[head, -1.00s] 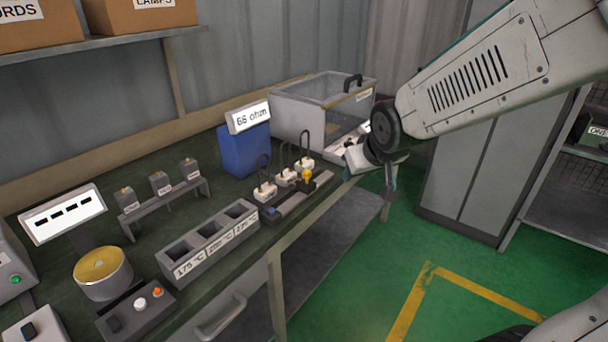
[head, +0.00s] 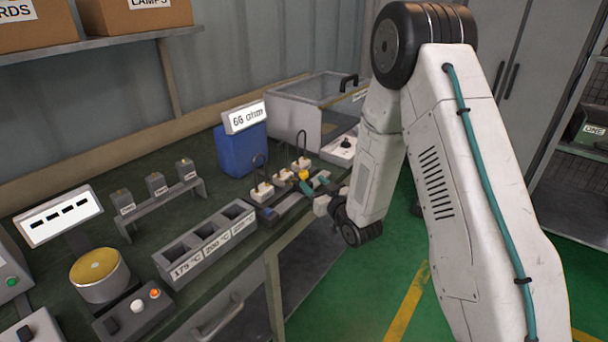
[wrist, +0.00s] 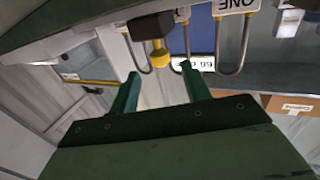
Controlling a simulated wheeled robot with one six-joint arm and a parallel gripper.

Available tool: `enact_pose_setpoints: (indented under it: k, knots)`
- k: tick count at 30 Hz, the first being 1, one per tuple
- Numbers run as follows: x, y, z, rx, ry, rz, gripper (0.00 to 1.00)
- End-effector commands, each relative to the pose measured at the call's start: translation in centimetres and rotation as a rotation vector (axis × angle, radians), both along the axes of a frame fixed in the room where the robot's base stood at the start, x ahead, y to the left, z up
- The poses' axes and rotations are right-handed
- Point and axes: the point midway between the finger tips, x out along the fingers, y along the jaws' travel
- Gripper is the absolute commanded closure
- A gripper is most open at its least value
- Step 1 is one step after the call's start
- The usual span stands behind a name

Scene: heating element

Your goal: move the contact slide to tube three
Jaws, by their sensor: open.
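The contact slide, a dark block with a yellow knob (head: 303,175), sits on a rail along the table's front edge. In the wrist view its dark block (wrist: 152,27) and yellow knob (wrist: 160,55) appear between and just beyond my fingertips. My gripper (head: 314,184) is open, its green fingers close beside the slide; it also shows in the wrist view (wrist: 160,70). I cannot tell whether they touch the knob. Three white tube blocks with wire loops stand behind the rail: a left one (head: 262,190), a middle one (head: 282,176) and a right one (head: 301,164). A label ONE (wrist: 237,6) shows inverted.
A blue box with a 66 ohm display (head: 244,118) stands behind the tubes. A clear-lidded case (head: 300,105) is behind right. A three-slot temperature holder (head: 180,268) lies left along the front edge. Open floor (head: 340,290) lies in front of the table.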

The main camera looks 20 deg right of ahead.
Motion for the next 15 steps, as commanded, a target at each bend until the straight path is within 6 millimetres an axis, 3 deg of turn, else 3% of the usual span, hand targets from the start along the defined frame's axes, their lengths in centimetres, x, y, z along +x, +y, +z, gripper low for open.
enact_pose_setpoints:
  k: [9,15]
  knots:
    - [4.9,1.2,0.1,-0.001,-0.001,0.001,0.53]
    - [6.5,1.6,0.1,-0.001,0.0,0.0,0.53]
